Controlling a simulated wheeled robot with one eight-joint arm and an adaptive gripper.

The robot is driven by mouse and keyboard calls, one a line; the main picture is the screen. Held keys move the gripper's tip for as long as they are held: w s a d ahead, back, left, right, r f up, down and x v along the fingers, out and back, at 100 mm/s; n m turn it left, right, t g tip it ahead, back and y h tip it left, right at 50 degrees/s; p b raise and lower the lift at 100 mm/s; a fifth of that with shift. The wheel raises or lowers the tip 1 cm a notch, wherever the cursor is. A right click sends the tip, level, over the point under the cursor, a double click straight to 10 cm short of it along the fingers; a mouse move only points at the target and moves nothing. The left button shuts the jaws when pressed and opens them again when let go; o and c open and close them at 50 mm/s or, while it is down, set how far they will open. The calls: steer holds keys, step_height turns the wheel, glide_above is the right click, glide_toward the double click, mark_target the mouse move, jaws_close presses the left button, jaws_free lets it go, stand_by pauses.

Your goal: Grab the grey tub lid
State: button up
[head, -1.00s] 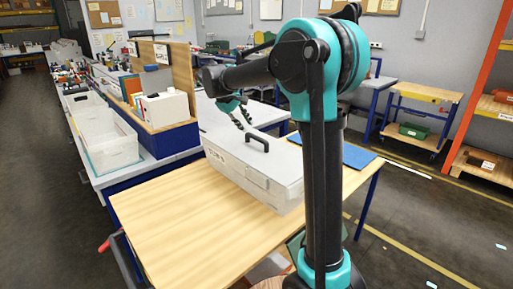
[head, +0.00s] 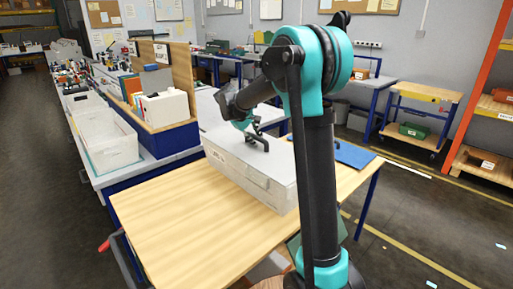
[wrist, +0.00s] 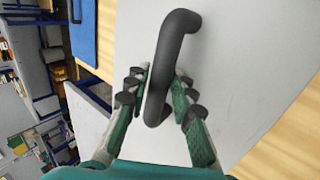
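The grey tub lid (head: 229,146) lies flat on a pale tub (head: 246,184) on the wooden table. A black bar handle (wrist: 176,40) stands up from the lid; it also shows in the head view (head: 262,146). My gripper (wrist: 160,88) is open, with one finger on each side of the handle's near end in the wrist view. A gap seems to show between the fingers and the handle; contact cannot be told. In the head view my gripper (head: 250,130) is just above the lid, at the handle.
The wooden table top (head: 165,215) is clear in front and left of the tub. A blue mat (head: 352,154) lies to the right, partly behind my arm. A white bin (head: 107,142) and a shelf unit stand on the bench at the left.

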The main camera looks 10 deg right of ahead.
jaws_close()
steer(key=shift+r, duration=0.15)
